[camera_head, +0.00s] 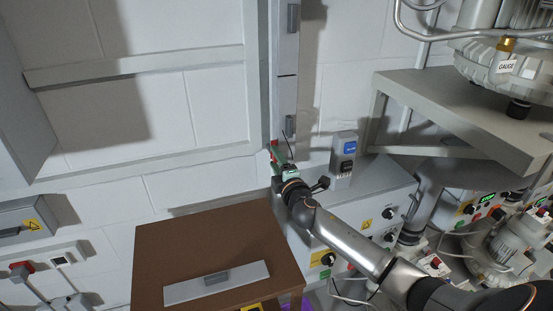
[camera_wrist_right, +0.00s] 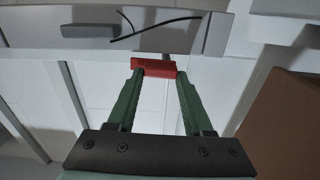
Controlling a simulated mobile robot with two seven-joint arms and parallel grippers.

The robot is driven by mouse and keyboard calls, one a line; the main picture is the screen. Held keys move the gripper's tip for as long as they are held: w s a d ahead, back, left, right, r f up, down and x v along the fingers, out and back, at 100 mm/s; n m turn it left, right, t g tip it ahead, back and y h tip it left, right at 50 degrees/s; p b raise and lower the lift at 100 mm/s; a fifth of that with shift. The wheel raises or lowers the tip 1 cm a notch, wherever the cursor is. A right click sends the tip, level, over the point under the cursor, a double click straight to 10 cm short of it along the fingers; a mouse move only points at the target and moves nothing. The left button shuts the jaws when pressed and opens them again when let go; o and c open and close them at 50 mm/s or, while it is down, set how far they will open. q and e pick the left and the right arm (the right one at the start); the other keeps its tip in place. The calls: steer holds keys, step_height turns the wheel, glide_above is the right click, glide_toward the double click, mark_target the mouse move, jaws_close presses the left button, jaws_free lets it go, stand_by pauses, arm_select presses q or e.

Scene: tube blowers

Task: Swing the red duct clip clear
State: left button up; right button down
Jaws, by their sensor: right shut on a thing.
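The red duct clip (camera_wrist_right: 154,67) shows in the right wrist view as a short red bar between the tips of my green fingers. My right gripper (camera_wrist_right: 154,72) is shut on it. In the head view my right gripper (camera_head: 280,164) reaches the lower end of the tall grey duct (camera_head: 285,80) on the wall, and only a sliver of red shows there. The grey duct also shows in the wrist view (camera_wrist_right: 165,35), just beyond the clip, with thin dark cables. I cannot tell whether the clip still touches the duct. My left gripper is not in view.
A brown table (camera_head: 180,250) with a grey panel (camera_head: 215,282) on it stands below left of my right gripper. A grey control box with a blue button (camera_head: 349,147) stands close to its right. A grey shelf (camera_head: 470,105) with machinery is farther right.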

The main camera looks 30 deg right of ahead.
steer(key=shift+n, duration=0.4)
steer(key=shift+c, duration=1.5)
jaws_free()
steer(key=v, duration=1.2)
steer(key=shift+s+b, duration=0.3)
steer(key=shift+b, duration=0.1)
steer(key=shift+f, duration=0.15)
